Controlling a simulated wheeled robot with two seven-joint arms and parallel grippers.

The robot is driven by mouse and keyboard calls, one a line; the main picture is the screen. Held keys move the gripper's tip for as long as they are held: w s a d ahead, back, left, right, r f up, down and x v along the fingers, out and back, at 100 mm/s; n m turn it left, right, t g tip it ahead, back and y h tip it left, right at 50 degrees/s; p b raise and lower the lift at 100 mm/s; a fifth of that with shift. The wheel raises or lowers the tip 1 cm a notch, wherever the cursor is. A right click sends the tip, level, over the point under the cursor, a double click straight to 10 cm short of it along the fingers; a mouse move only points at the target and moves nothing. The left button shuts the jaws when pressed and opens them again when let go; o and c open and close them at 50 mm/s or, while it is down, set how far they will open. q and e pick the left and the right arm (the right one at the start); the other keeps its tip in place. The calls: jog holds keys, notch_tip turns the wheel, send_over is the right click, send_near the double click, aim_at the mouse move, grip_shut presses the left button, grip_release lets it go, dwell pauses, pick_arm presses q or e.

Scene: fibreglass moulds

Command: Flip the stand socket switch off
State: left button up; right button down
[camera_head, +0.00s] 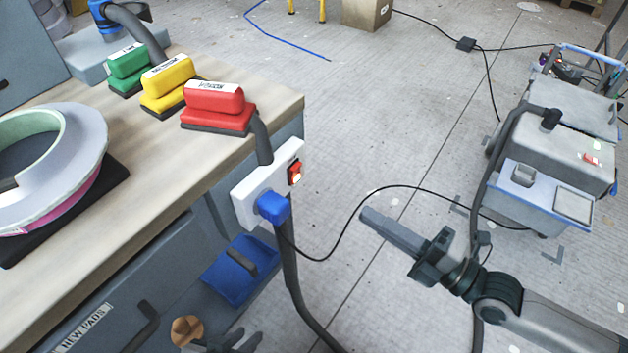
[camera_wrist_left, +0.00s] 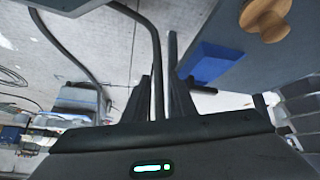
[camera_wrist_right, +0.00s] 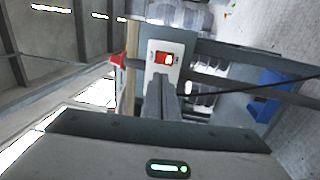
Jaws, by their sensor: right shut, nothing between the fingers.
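The white stand socket (camera_head: 251,192) is at the bench's right end, with a blue plug (camera_head: 273,207) in it. Its red rocker switch (camera_head: 294,171) has a bright glowing spot. In the right wrist view the red switch (camera_wrist_right: 163,58) on the white socket (camera_wrist_right: 177,47) shows just beyond the fingertips. My right gripper (camera_head: 366,215) is shut and empty, right of the socket, pointing toward it and apart from it. My left gripper (camera_head: 238,342) is low at the bottom edge, partly cut off; its fingers (camera_wrist_left: 161,85) are apart in the left wrist view.
Red (camera_head: 215,103), yellow (camera_head: 168,82) and green (camera_head: 128,64) sanding blocks and a round mould (camera_head: 85,130) sit on the bench. A black cable runs from the plug across the floor to a grey cart (camera_head: 560,150). A blue bin (camera_head: 240,270) hangs below the socket.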

aim_at(298, 171)
jog(key=shift+a, duration=0.1)
